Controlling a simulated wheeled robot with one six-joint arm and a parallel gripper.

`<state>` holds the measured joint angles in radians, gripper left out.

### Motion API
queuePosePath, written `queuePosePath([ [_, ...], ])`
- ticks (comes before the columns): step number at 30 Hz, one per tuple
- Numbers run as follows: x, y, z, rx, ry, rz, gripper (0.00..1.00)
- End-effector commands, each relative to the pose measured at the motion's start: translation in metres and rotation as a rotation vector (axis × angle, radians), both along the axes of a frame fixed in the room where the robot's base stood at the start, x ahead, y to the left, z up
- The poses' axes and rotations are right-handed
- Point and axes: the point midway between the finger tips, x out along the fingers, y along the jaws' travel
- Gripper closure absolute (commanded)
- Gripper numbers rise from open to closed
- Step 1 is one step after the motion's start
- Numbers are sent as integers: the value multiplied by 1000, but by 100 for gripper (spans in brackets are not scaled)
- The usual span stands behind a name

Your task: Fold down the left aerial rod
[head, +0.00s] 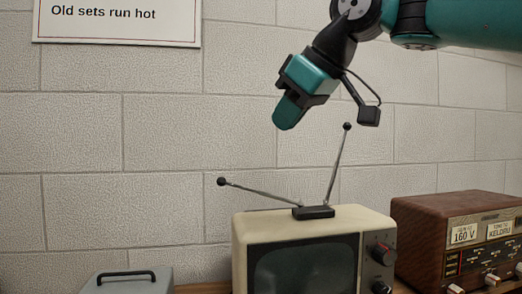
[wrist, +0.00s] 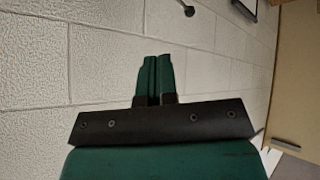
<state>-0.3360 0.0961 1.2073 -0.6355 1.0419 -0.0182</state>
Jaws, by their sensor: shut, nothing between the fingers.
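A cream television (head: 310,222) stands with a black aerial base (head: 313,212) on its top. The left aerial rod (head: 262,193) leans far out to the left, low and sloping slightly up to its black ball tip (head: 221,181). The right aerial rod (head: 337,162) stands steeply up with a ball tip.
A brown wooden radio (head: 440,235) stands right of the television. A grey case (head: 130,281) with a black handle is at the lower left. A pale block wall (head: 190,130) is behind, with a sign (head: 117,22) at the upper left. The air left of my gripper is clear.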

Motion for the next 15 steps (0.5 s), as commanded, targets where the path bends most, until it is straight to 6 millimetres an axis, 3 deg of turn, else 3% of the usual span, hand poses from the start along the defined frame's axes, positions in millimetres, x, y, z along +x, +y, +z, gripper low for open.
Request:
queuePosePath([
  [1, 1, 7, 12, 58, 78, -126, 100],
  [7, 3, 16, 20, 262, 334, -586, 100],
  [10, 3, 17, 20, 314, 394, -701, 100],
  [15, 8, 22, 10, 333, 417, -743, 100],
])
